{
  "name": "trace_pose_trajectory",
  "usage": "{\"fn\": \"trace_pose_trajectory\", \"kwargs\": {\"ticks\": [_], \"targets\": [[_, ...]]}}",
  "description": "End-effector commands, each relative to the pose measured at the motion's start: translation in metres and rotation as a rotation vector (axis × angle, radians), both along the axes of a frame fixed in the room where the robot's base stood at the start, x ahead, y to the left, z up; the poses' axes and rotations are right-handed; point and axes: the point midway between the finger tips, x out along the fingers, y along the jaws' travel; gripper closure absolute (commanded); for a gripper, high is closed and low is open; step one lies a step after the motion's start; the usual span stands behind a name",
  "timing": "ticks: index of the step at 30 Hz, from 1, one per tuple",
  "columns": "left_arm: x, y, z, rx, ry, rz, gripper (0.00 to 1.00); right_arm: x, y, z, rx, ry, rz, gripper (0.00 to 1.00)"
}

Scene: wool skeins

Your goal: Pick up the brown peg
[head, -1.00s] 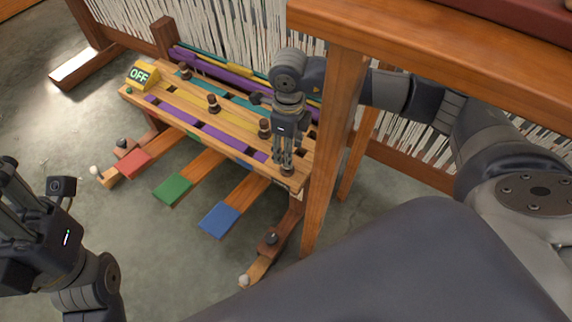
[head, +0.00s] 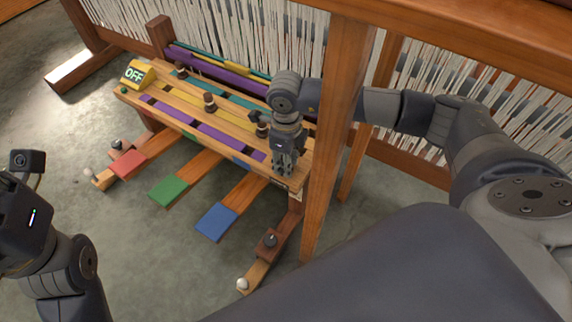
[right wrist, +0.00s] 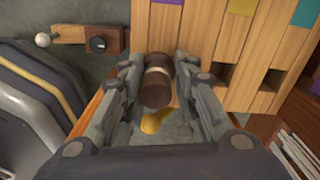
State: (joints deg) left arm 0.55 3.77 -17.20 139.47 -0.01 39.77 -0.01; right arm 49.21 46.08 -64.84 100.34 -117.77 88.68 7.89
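A dark brown peg with a pale band (right wrist: 158,80) stands between the two fingers of my right gripper (right wrist: 158,66) in the right wrist view. The fingers flank it closely, with narrow gaps seeming to remain, so the gripper looks open around it. In the head view, my right gripper (head: 283,172) points down over the near right end of the slotted wooden board (head: 190,118) and hides this peg. Similar brown pegs stand along the board: a far one (head: 180,70), a middle one (head: 210,102) and one beside my gripper (head: 262,129). My left gripper (head: 20,215) is cut off at the left edge.
Red (head: 128,164), green (head: 168,191) and blue (head: 216,222) pedals jut out in front of the board. A wooden post (head: 334,150) stands close beside my right arm. White threads hang behind.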

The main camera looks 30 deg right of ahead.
Motion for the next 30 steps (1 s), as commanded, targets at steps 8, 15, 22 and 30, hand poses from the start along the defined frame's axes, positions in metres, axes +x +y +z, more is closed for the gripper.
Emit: {"fn": "trace_pose_trajectory", "kwargs": {"ticks": [8, 15, 22, 30], "targets": [[0.0, 0.0, 0.0, 0.0, 0.0, 0.0, 0.6, -0.001, 0.0, -0.002, -0.001, 0.004, 0.0, 0.92], [-0.002, 0.0, 0.006, -0.002, -0.007, -0.001, 0.6, -0.001, 0.0, 0.01, -0.001, 0.003, 0.0, 0.92], [0.003, 0.003, -0.008, -0.007, 0.086, -0.004, 0.6, 0.0, 0.0, 0.057, 0.0, 0.0, 0.0, 0.92], [0.001, 0.004, -0.019, -0.012, 0.141, -0.007, 0.6, -0.001, 0.0, 0.095, -0.001, 0.002, 0.001, 0.92]]}}
